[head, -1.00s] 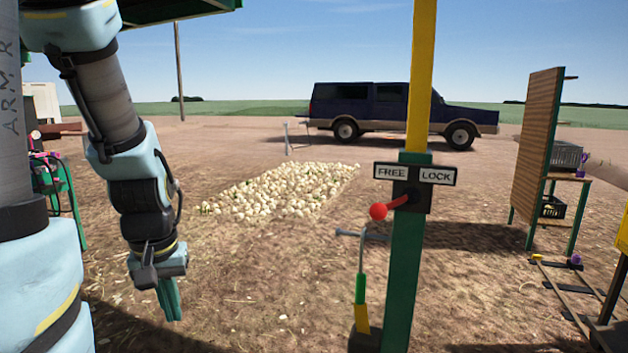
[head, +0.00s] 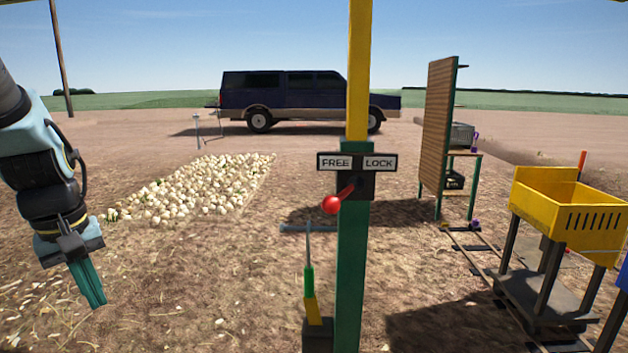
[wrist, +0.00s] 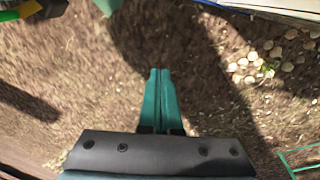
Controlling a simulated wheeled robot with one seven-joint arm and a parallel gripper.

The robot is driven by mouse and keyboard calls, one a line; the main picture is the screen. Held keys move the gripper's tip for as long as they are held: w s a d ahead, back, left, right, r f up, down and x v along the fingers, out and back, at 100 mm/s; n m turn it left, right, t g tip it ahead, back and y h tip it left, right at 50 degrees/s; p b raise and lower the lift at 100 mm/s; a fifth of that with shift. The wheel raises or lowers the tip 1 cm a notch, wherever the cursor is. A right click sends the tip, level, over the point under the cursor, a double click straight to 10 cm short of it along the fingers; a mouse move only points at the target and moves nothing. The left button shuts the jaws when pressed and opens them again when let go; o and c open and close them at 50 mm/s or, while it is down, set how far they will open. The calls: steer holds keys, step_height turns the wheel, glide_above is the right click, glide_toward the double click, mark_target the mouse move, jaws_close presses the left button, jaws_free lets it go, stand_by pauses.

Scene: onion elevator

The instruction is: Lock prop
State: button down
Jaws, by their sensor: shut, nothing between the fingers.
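The prop post is a green column (head: 351,270) with a yellow upper part (head: 359,70), standing upright in the middle of the head view. On it is a dark plate with a FREE label (head: 334,162) on the left and a LOCK label (head: 380,163) on the right. A lever with a red ball knob (head: 331,204) points down and left, toward the FREE side. My gripper (head: 92,290) hangs at the left of the head view, well apart from the lever. Its teal fingers are together and empty, also in the wrist view (wrist: 161,75).
A green and yellow handle (head: 309,285) on a dark base stands just left of the post. A yellow bin (head: 565,215) on a cart stands at right on rails. Onions (head: 195,188) lie on the ground behind. Open dirt lies between my gripper and the post.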

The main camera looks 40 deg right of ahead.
steer(key=w+d+r+n+g+h+p, duration=0.1)
steer(key=d+r+n, duration=0.2)
steer(key=d+r, duration=0.55)
steer(key=d+r+n+g+h+p, duration=0.1)
steer(key=d+r+n+g+h, duration=0.1)
steer(key=d+r, duration=0.65)
steer(key=s+d+r+n+g, duration=0.1)
steer(key=s+d+r, duration=0.2)
steer(key=d, duration=0.3)
steer(key=s+d+r+n+g+h, duration=0.1)
steer(key=s+d+r+g, duration=0.1)
steer(key=s+d+r, duration=0.2)
steer(key=d+r, duration=0.2)
steer(key=d, duration=0.1)
steer(key=shift+n, duration=0.4)
steer(key=p, duration=0.3)
glide_toward(344, 194)
steer(key=s+a+f, duration=0.2)
steer(key=s+f, duration=0.1)
steer(key=f, duration=0.1)
steer(key=shift+s+a+f, duration=0.2)
steer(key=shift+s+f, duration=0.2)
